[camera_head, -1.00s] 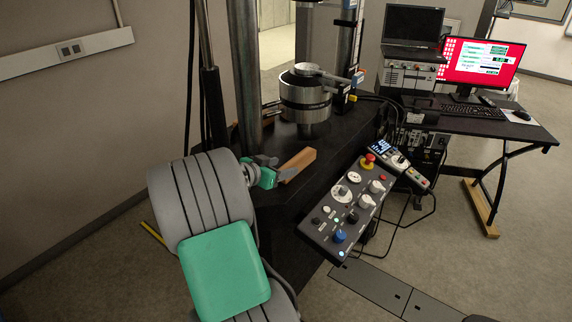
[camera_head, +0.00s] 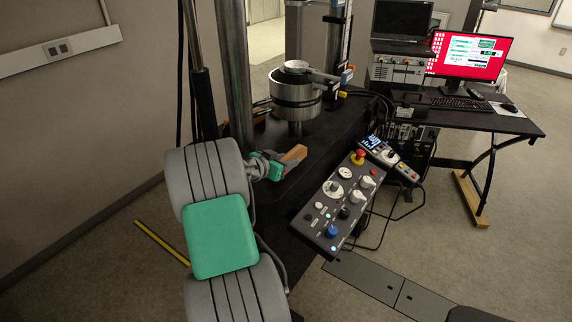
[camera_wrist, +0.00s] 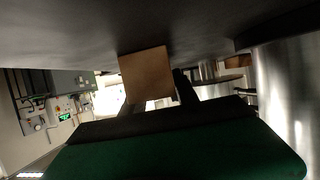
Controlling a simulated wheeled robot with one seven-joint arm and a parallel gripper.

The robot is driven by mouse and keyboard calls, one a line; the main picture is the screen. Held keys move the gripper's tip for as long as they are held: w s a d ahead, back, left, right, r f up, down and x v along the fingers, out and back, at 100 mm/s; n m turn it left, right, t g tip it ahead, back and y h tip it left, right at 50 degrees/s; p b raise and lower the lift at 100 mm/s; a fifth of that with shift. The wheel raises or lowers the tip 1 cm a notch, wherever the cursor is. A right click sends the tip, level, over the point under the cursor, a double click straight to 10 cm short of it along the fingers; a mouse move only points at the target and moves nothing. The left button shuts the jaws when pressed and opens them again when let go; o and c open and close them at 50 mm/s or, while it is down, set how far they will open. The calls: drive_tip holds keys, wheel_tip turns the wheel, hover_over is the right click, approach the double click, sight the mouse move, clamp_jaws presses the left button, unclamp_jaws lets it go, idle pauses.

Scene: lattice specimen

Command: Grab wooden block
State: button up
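The wooden block (camera_head: 293,155) lies on the black machine table beside the metal column. Its near part is partly hidden by my gripper (camera_head: 275,168) in the head view. In the wrist view the block (camera_wrist: 147,75) shows its square brown end against the dark table surface, which is at the top of that picture. My gripper (camera_wrist: 158,98) has its two dark fingers apart, with the block in line with the gap, slightly toward the left finger. I cannot tell whether either finger touches it.
A round steel fixture (camera_head: 296,92) stands behind the block. A thick metal column (camera_head: 236,75) rises to its left. A control panel (camera_head: 340,200) with knobs and a red button is at the table's right edge. A desk (camera_head: 480,118) with a monitor stands at right.

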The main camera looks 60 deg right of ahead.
clamp_jaws()
idle(0.3)
